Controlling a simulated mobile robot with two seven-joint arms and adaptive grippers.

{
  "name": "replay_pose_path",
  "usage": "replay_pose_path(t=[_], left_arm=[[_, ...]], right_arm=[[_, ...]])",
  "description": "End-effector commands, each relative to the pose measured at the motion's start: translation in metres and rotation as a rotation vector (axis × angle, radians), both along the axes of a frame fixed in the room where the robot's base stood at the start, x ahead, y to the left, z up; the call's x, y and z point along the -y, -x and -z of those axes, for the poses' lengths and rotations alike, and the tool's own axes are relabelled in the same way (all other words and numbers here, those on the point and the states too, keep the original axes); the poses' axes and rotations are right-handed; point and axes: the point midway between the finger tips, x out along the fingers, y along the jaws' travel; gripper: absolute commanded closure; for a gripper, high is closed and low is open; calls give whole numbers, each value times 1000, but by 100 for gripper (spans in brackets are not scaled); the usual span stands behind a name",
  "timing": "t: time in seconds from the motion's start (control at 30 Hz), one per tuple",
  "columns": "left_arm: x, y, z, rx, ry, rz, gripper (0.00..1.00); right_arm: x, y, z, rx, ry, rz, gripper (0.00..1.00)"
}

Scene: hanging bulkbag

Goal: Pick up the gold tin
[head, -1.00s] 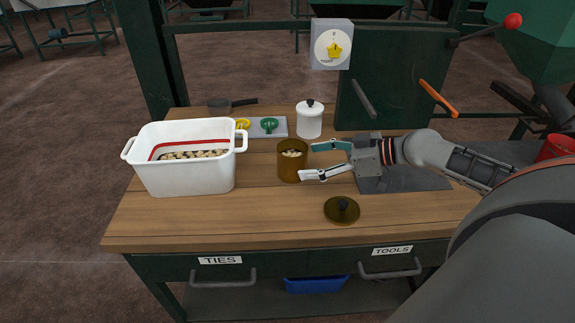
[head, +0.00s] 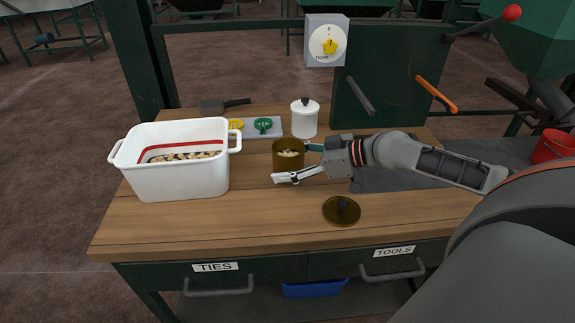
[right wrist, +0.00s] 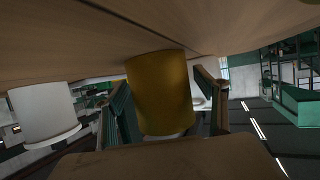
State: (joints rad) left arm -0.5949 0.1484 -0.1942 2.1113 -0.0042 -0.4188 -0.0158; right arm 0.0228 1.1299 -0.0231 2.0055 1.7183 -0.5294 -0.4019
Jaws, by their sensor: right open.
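The gold tin (head: 287,161) stands upright and open on the wooden workbench, with pale pieces showing inside it. Its dark gold lid (head: 342,210) with a black knob lies apart on the bench in front. My right gripper (head: 291,163) is open, its fingers reaching left on either side of the tin. In the right wrist view the tin (right wrist: 160,92) stands between the two spread fingers (right wrist: 164,108), and that picture is turned upside down. I cannot tell whether a finger touches the tin. My left gripper is not in view.
A white tub (head: 178,178) with pale pieces and a red stripe stands left of the tin. A white lidded canister (head: 305,120) stands close behind the tin.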

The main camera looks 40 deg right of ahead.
Motion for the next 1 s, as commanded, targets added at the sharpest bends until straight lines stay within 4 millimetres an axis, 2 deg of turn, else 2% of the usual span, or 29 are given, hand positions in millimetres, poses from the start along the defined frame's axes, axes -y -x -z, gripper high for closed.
replay_pose_path(t=[0.17, 0.3, 0.4, 0.77, 0.87, 1.0], left_arm=[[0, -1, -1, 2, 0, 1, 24], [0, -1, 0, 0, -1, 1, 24], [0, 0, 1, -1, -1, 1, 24], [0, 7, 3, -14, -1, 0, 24], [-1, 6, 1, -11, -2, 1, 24], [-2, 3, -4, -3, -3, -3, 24]], right_arm=[[0, 0, 0, 0, 0, 0, 28], [0, 0, 0, 1, -1, 0, 64], [0, 0, 0, 1, 1, 0, 85], [0, -1, -7, 5, 1, 1, 85], [0, -1, -15, 8, 1, 0, 85], [0, -1, -37, 11, 2, -1, 85]])
